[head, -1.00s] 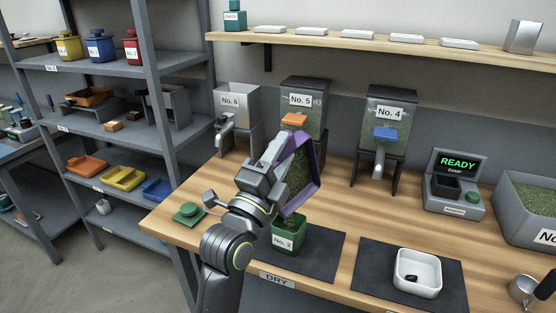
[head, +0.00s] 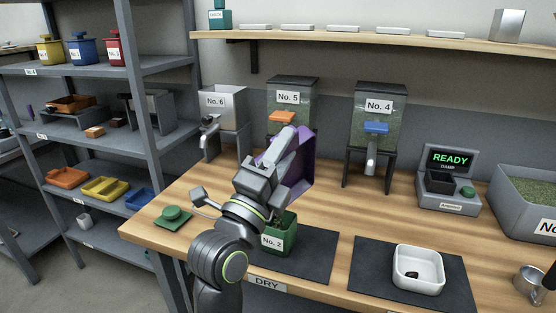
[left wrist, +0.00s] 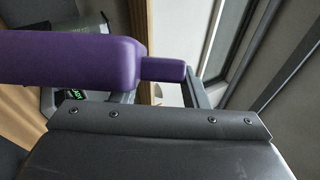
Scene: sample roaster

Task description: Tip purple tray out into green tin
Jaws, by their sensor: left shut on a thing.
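The purple tray (head: 303,168) is held up on its side, steeply tilted, above the green tin. My left gripper (head: 277,160) is shut on it. In the left wrist view the purple tray (left wrist: 75,60) fills the upper left, with its narrow handle at the jaws. The tray's inside shows as bare purple in the head view. The green tin (head: 280,238), labelled No. 2, stands upright on a dark mat, partly hidden behind my left arm. Some green matter shows at its mouth. My right gripper is out of view.
A green lid (head: 173,216) lies left of the tin. A white bowl (head: 418,268) with a small dark thing in it stands on the right mat (head: 367,262). Hoppers No. 5 (head: 290,108) and No. 4 (head: 377,115) stand behind. A READY machine (head: 449,180) is at right.

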